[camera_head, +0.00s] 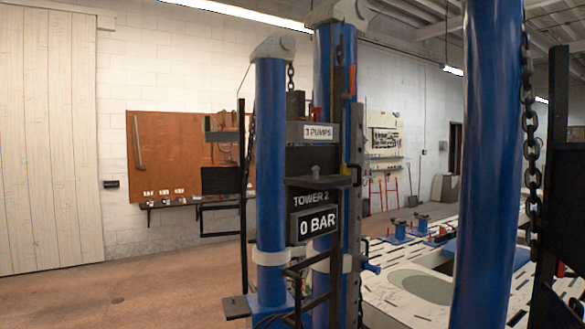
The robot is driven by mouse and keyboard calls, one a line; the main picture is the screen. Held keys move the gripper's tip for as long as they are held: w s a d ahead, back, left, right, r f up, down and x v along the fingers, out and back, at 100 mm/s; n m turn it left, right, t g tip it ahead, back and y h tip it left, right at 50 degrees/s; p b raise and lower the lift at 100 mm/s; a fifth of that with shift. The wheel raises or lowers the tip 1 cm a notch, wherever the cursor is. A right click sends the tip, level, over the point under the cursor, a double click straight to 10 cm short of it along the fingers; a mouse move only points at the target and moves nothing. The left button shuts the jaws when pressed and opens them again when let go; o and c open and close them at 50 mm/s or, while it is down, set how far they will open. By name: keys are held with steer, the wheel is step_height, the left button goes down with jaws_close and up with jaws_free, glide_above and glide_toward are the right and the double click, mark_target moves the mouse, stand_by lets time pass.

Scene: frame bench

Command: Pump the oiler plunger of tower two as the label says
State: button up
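Tower two is a blue post (270,160) with a second, thicker blue post behind it. A sign on it reads "TOWER 2" (310,199), and below it a display reads "0 BAR" (317,224). A grey label higher up reads "3 PUMPS" (319,132). A dark block (296,105) and a small red part stand just above this label; I cannot tell which part is the plunger. A dark shelf-like plate (317,181) juts out under the label. My gripper is not in view.
Another blue post (487,160) with a hanging chain (530,130) stands close at the right. A white slotted bench (405,290) lies low between the towers. An orange pegboard (165,150) hangs on the back wall. The floor at the left is clear.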

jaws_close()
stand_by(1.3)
